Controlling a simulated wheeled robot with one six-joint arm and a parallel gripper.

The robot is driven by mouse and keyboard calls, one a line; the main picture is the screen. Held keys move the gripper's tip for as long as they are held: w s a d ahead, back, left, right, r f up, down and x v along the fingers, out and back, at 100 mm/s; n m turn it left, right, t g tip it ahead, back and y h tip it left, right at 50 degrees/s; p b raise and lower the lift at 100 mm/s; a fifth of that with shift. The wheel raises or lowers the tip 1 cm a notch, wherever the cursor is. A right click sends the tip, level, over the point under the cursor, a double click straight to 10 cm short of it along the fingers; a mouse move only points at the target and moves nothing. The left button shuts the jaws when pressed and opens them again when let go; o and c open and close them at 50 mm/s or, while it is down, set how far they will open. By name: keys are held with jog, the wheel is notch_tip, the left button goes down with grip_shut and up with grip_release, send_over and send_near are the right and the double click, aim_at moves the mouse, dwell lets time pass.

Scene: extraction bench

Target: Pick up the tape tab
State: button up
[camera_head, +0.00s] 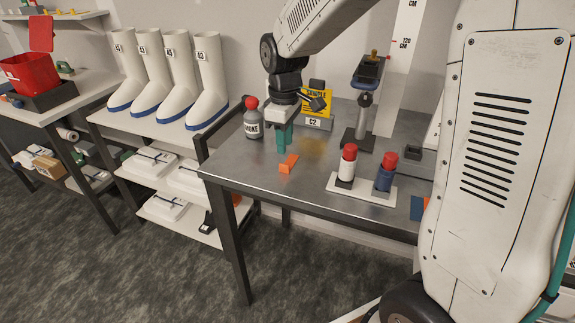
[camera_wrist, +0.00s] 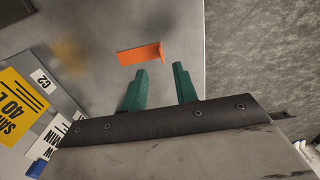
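The tape tab (camera_head: 288,163) is a small orange piece with one raised, bent end. It lies on the grey metal bench (camera_head: 240,168), close to the bench's front left edge. In the wrist view the tape tab (camera_wrist: 140,54) lies just beyond the fingertips, mostly ahead of the left finger, its bent end facing the gap. My gripper (camera_head: 284,144) has two green fingers and points down over the bench behind the tab. In the wrist view my gripper (camera_wrist: 160,68) is open, with nothing between its fingers. The tab is fully visible there.
A grey smoke canister (camera_head: 253,122) with a red cap stands left of my gripper. A white holder (camera_head: 361,187) with two red-capped cylinders stands to the right. A yellow sample sign (camera_head: 317,102) stands behind. Bench around the tab is clear.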

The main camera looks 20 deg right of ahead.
aim_at(290, 160)
notch_tip(290, 160, down, 7)
jog(key=shift+a+r, duration=0.15)
grip_shut()
